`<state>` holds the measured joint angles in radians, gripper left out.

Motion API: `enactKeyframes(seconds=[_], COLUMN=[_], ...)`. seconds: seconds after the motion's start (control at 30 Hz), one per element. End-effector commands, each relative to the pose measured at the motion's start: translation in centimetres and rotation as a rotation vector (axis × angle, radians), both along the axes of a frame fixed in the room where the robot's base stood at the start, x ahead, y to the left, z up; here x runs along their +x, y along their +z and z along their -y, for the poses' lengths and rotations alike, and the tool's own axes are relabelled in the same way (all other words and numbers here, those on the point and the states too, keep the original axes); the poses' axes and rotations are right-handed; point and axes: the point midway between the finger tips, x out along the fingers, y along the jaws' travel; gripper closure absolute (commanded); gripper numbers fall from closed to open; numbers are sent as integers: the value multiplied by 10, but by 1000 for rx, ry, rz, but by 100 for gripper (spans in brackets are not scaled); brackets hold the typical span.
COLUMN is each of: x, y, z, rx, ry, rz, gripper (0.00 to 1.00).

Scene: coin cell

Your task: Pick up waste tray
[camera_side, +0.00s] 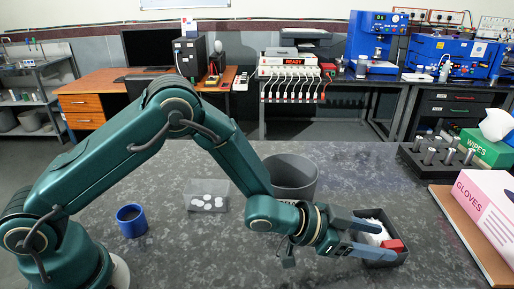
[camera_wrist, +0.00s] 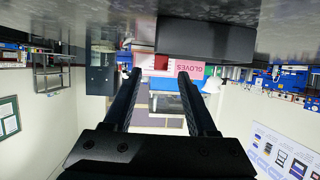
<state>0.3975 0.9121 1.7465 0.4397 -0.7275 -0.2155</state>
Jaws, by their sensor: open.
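The waste tray is a small black open tray (camera_side: 378,213) at the right of the table in the side view. It holds white crumpled material (camera_side: 374,231) and a red piece (camera_side: 393,245). My gripper (camera_side: 386,242) is open, its two fingers lying roughly level and overlapping the tray in this view. Contact cannot be told. In the wrist view, which is upside down, the dark tray wall (camera_wrist: 205,38) shows at the top, beyond the open, empty fingertips (camera_wrist: 159,73).
A grey bin (camera_side: 292,172) stands behind my forearm. A clear box with white discs (camera_side: 206,196) and a blue cup (camera_side: 132,220) are to the left. A black vial rack (camera_side: 430,168), green wipes box (camera_side: 487,147) and pink gloves box (camera_side: 485,210) are at right.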

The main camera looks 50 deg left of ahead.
Motion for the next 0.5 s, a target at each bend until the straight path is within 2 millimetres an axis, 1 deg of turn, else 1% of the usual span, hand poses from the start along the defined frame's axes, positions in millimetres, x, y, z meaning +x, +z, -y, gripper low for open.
enactKeyframes(seconds=[0.3, 0.5], x=[21, 29], y=[-12, -16], z=[18, 25], rx=[0, 1], ry=[-1, 1], rz=[0, -1], gripper=[43, 43])
